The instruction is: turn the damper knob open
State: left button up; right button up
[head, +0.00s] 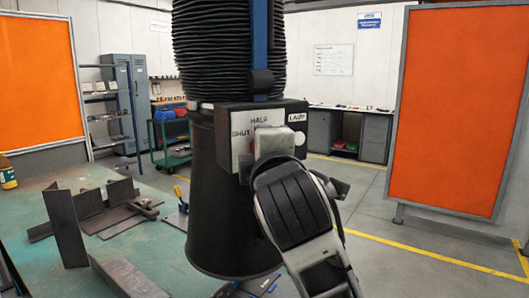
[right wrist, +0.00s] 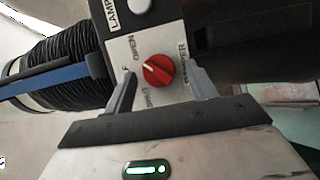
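The red round damper knob (right wrist: 157,70) sits on a pale label plate (right wrist: 128,40) in the right wrist view. A white line crosses its face, lying roughly towards the partly hidden label between OPEN and SHUT. My right gripper (right wrist: 161,70) is open, one finger on each side of the knob, with visible gaps; contact is not seen. My left gripper is not in view.
A white lamp button (head: 299,138) is right of the plate. A ribbed black hose (head: 215,50) rises above the hood. The green table (head: 150,262) at left holds steel plates (head: 65,228) and a bottle (head: 7,172). Orange screens (head: 455,110) stand at both sides; floor at right is clear.

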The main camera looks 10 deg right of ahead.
jog(key=shift+s, duration=0.1)
pick_arm(q)
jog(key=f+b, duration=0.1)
jog(key=b, duration=0.3)
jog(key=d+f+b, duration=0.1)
jog(key=b, duration=0.1)
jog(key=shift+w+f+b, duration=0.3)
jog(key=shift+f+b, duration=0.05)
pick_arm(e)
jog(key=s, duration=1.5)
jog(key=shift+s+a, duration=0.4)
jog(key=shift+a, duration=0.05)
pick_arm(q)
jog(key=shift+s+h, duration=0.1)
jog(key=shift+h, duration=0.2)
